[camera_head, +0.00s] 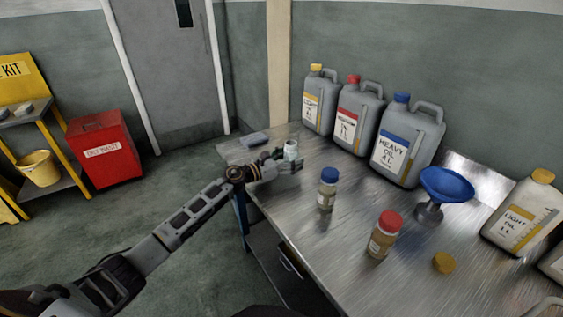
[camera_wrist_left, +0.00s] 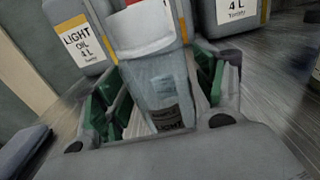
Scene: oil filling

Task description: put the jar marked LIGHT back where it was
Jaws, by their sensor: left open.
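The small clear jar marked LIGHT (camera_wrist_left: 160,95) stands on the far left part of the steel table. It also shows in the head view (camera_head: 291,149), pale and without a coloured cap. My left gripper (camera_head: 285,162) is open at the jar, with its green-padded fingers (camera_wrist_left: 152,92) on either side of it. I cannot tell whether the pads touch it. A loose yellow cap (camera_head: 443,262) lies on the table's near right part. My right gripper is out of view.
A blue-capped jar (camera_head: 327,189) and a red-capped jar (camera_head: 383,235) stand mid-table. A blue funnel (camera_head: 447,185) is to their right. Several jugs line the back, including the HEAVY jug (camera_head: 408,143); a LIGHT jug (camera_head: 523,216) stands at right. A grey object (camera_head: 254,139) lies at the far-left corner.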

